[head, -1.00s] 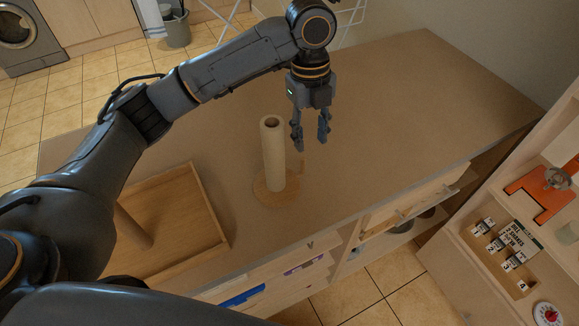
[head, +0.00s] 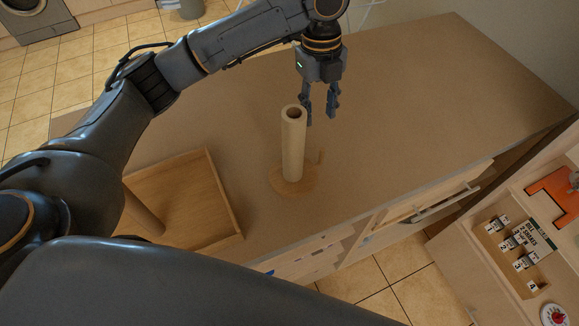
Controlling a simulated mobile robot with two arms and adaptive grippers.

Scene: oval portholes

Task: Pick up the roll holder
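The roll holder (head: 295,181) stands upright on the brown counter, with a round wooden base and a short side peg. A pale paper roll (head: 293,146) is around its post and hides most of it. My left gripper (head: 319,117) hangs fingers down just behind and to the right of the top of the roll. Its two fingers are apart with nothing between them. It looks clear of the roll, though the exact gap cannot be told. My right gripper is not in view.
The counter (head: 400,110) is clear to the right and behind. A wooden tray (head: 226,193) with a wooden cylinder (head: 143,212) lies at the left, partly behind my arm. Drawers (head: 433,205) line the counter front. A shelf with small labelled items (head: 520,245) stands at the right.

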